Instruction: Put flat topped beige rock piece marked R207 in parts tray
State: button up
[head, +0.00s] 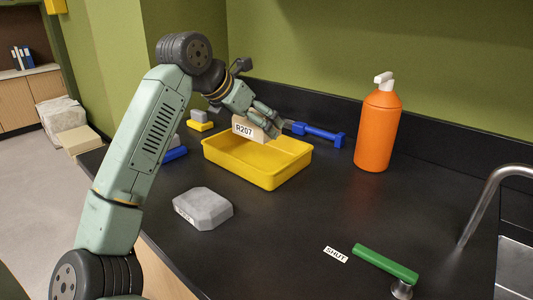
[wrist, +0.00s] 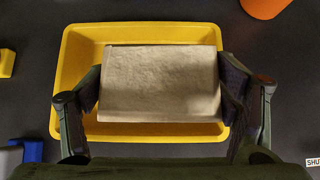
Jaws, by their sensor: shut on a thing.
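The flat topped beige rock piece marked R207 (head: 248,129) is held above the yellow parts tray (head: 230,166). My gripper (head: 262,118) is shut on it. In the wrist view the rock piece (wrist: 160,83) sits between both fingers of my gripper (wrist: 163,95), with its broad flat face toward the camera. The yellow tray (wrist: 140,33) lies behind it in that view, its rim showing on all sides. The rock covers much of the tray's inside. In the head view its R207 label faces the camera. The exact gap between rock and tray is hard to tell.
A grey rock piece (head: 203,208) with a label lies in front of the tray. An orange bottle (head: 377,130) stands right, and a blue tool (head: 320,132) lies behind the tray. A green lever (head: 386,262) and a sink (head: 514,270) are at front right.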

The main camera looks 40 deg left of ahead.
jog(key=shift+f+p, duration=0.65)
jog(key=shift+f, duration=3.7)
jog(key=shift+f, duration=0.2)
jog(key=o, duration=1.9)
jog(key=shift+r, duration=0.3)
jog(key=b+v, duration=0.2)
jog(key=v, duration=1)
jog(key=shift+f, duration=0.15)
